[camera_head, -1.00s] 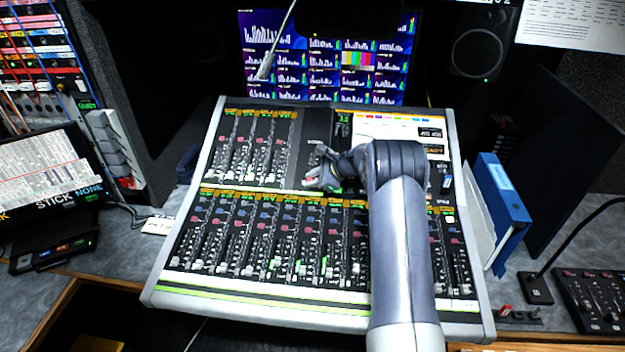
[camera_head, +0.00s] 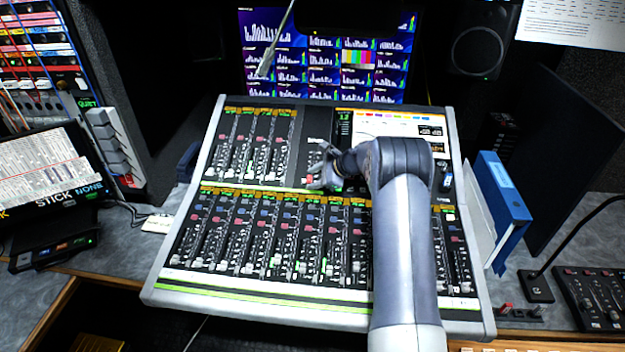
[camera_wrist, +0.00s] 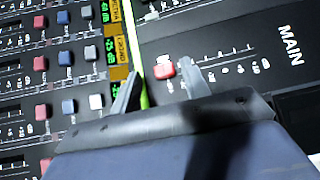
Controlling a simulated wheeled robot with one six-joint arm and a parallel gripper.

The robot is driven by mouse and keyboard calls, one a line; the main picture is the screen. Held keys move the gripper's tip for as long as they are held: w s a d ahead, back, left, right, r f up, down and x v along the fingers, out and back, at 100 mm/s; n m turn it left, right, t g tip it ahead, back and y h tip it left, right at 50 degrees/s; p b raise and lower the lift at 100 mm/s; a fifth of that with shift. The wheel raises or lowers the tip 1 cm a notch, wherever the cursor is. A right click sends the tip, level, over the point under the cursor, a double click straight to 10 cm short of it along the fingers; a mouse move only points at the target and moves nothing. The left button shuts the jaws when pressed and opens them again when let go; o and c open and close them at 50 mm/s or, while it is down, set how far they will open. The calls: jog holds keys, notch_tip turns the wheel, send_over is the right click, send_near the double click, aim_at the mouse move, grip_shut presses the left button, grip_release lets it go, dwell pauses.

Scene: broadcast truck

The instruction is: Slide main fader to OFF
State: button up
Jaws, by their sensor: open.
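The main fader has a red cap (camera_wrist: 163,69), which also shows small in the head view (camera_head: 309,179). In the wrist view its track and scale marks run right from the cap toward the printed word MAIN (camera_wrist: 290,52). The cap sits at the track's left end, close to a bright green strip. No OFF mark is readable. My gripper (camera_wrist: 158,72) is open, with one finger on each side of the cap. The cap appears between the fingertips, and I cannot tell whether they touch it. In the head view my gripper (camera_head: 320,165) is over the console's middle section.
The mixing console (camera_head: 260,307) carries several other fader strips left of and below my gripper. Red, blue and white buttons (camera_wrist: 67,57) lie left in the wrist view. A monitor (camera_head: 325,60) stands behind. A blue binder (camera_head: 505,195) stands at the console's right.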

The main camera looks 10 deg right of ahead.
jog(key=b+v, duration=0.1)
jog(key=v, duration=0.8)
jog(key=shift+s+d+b, duration=0.2)
jog(key=shift+s+b, duration=0.05)
jog(key=shift+b, duration=0.05)
jog(key=p+x, duration=0.2)
jog(key=x, duration=0.8)
jog(key=shift+w+a, duration=0.2)
jog(key=shift+w, duration=0.05)
jog(key=shift+w+r, duration=0.1)
jog(key=shift+w+d, duration=0.1)
jog(key=shift+w, duration=0.2)
jog(key=shift+s, duration=0.1)
